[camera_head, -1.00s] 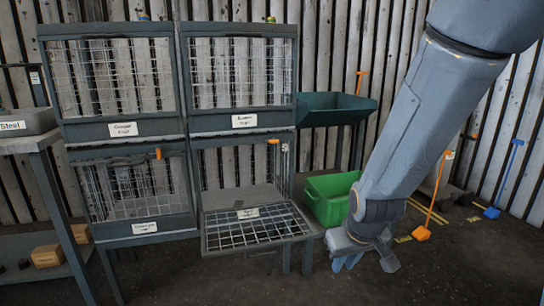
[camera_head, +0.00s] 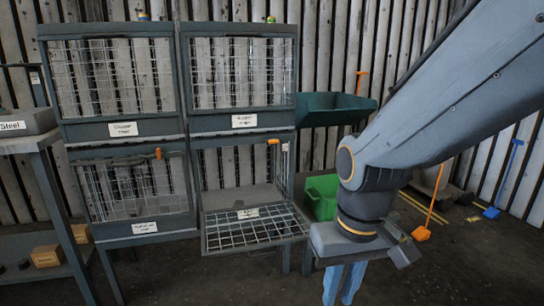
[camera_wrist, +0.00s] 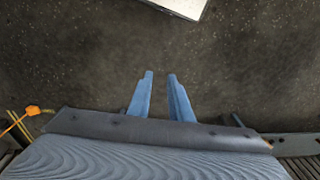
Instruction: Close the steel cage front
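Four-cage rack: the lower right cage has its mesh front (camera_head: 255,234) folded down, lying about level and sticking out toward me. Its small label is too blurred to read. An orange latch (camera_head: 274,142) sits at the top of that cage's opening. The other three fronts, such as the lower left one (camera_head: 135,190), are up. My gripper (camera_head: 343,290) points down to the right of the lowered front, apart from it and in front of the green crate. In the wrist view its two blue fingers (camera_wrist: 160,75) are apart with nothing between them.
A green crate (camera_head: 321,197) stands behind my gripper, partly hidden by my arm. A dark green tray (camera_head: 335,108) is above it. A bench with a bin marked Steel (camera_head: 14,126) is at left. The wrist view shows bare floor (camera_wrist: 80,60) and a pale object (camera_wrist: 183,5) at the top edge.

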